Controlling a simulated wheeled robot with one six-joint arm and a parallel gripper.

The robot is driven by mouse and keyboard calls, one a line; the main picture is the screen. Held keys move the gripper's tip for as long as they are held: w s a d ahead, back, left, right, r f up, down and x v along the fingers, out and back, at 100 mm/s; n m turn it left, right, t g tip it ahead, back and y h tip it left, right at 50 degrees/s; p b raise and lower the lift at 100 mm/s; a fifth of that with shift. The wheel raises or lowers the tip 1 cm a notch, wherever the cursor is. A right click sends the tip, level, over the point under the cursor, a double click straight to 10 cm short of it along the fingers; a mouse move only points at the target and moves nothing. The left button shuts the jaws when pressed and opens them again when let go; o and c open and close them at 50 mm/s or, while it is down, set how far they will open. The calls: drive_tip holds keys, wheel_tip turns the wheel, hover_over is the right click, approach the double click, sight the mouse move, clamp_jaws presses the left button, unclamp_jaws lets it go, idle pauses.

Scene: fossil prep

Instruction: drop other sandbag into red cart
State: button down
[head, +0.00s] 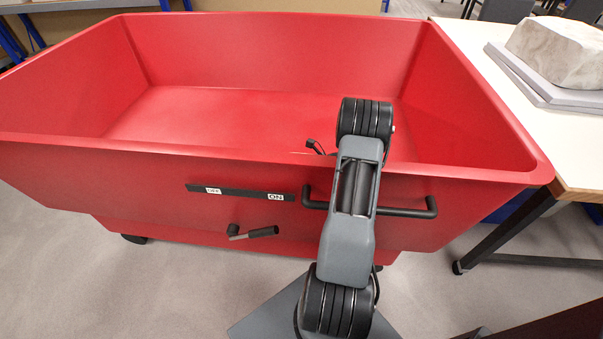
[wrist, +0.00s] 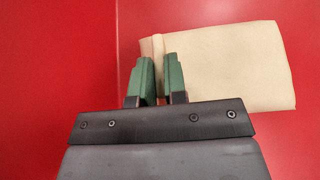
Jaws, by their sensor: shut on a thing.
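The red cart (head: 210,115) stands in front of me, and the part of its floor that shows in the head view is bare. My arm reaches over its front wall. In the wrist view my gripper (wrist: 161,68) has its green fingers shut on the seamed end of a cream sandbag (wrist: 230,65). The sandbag extends to the right of the fingers, with only red cart surface (wrist: 60,60) behind it. I cannot tell how high it hangs above the cart floor. The head view does not show the gripper or the sandbag.
A white-topped table (head: 480,65) stands right of the cart, with a pale rock (head: 560,50) on grey slabs (head: 540,92). The cart's front has a black handle (head: 408,212), a small lever (head: 255,233) and an OFF/ON strip (head: 240,193).

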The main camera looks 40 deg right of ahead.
drive_tip(key=c, duration=1.1)
unclamp_jaws()
drive_tip(key=shift+r, duration=0.1)
drive_tip(key=p+v, duration=0.4)
drive_tip(key=v, duration=0.8)
